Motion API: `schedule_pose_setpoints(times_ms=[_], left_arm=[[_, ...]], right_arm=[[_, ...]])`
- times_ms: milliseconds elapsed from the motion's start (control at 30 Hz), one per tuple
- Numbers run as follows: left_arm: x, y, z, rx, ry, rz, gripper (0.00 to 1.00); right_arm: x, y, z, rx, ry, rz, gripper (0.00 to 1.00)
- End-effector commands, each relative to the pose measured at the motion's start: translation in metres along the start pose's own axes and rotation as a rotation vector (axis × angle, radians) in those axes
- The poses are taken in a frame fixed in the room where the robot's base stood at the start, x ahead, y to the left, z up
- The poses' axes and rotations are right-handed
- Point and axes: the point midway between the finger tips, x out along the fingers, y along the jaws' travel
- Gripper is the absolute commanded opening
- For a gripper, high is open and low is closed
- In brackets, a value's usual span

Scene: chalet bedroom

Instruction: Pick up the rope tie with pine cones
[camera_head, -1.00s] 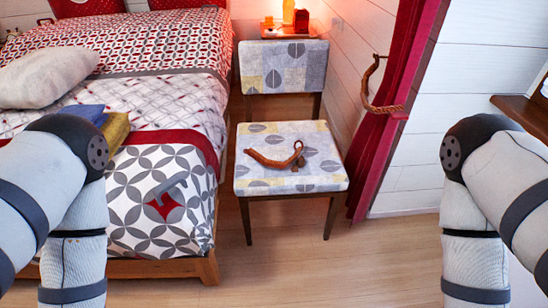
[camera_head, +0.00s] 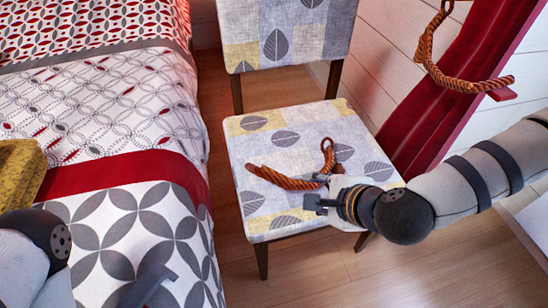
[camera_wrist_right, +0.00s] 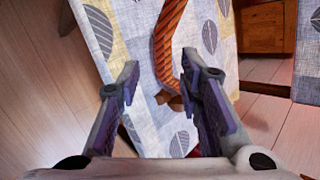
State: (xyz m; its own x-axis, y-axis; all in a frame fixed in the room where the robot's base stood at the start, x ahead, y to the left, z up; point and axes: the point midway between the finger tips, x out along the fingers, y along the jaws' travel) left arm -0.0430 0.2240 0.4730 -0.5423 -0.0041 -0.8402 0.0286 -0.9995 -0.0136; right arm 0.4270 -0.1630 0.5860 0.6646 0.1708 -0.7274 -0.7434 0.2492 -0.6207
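The rope tie (camera_head: 286,178), a brown braided cord, lies curved on the seat of the patterned chair (camera_head: 252,228). My right gripper (camera_head: 316,203) is low over the seat at the rope's near side and partly covers it. In the right wrist view, the right gripper (camera_wrist_right: 157,86) is open, its two fingers apart. The rope (camera_wrist_right: 167,45) runs ahead of and between the fingertips, with small brown pieces, perhaps the pine cones (camera_wrist_right: 171,100), at its near end. Nothing is gripped.
The bed (camera_head: 105,185) stands left of the chair, with a yellow cushion (camera_head: 20,175) on it. A red curtain (camera_head: 440,115) at right is held by a similar rope (camera_head: 455,80). The chair back (camera_head: 285,35) rises behind the seat. Wooden floor (camera_head: 320,275) is free in front.

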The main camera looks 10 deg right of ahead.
Motion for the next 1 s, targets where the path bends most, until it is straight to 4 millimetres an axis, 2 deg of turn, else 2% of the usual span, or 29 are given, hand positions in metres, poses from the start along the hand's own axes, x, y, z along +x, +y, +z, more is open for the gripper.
schedule_pose_setpoints(times_ms=[200,433,600,700,900,933,1000], left_arm=[[0.012,0.0,-0.001,0.001,-0.018,0.0,0.4],[0.019,0.0,-0.003,0.001,-0.026,0.0,0.4],[0.028,0.0,-0.005,0.001,-0.037,-0.001,0.4],[0.029,0.0,-0.005,0.0,-0.039,-0.001,0.4],[0.028,0.0,-0.005,0.0,-0.038,-0.001,0.4],[0.028,0.0,-0.005,0.0,-0.038,-0.001,0.4],[0.028,0.0,-0.005,0.0,-0.038,-0.001,0.4]], right_arm=[[0.044,-0.002,-0.002,0.012,0.004,-0.009,0.33],[0.077,-0.003,-0.002,0.01,0.003,-0.008,0.33],[0.11,-0.002,-0.004,0.01,0.003,-0.007,0.33],[0.119,-0.004,-0.003,0.009,0.002,-0.008,0.33],[0.12,-0.005,-0.003,0.008,0.002,-0.009,0.33],[0.12,-0.005,-0.003,0.008,0.001,-0.009,0.29],[0.119,-0.005,-0.003,0.008,0.001,-0.009,0.13]])
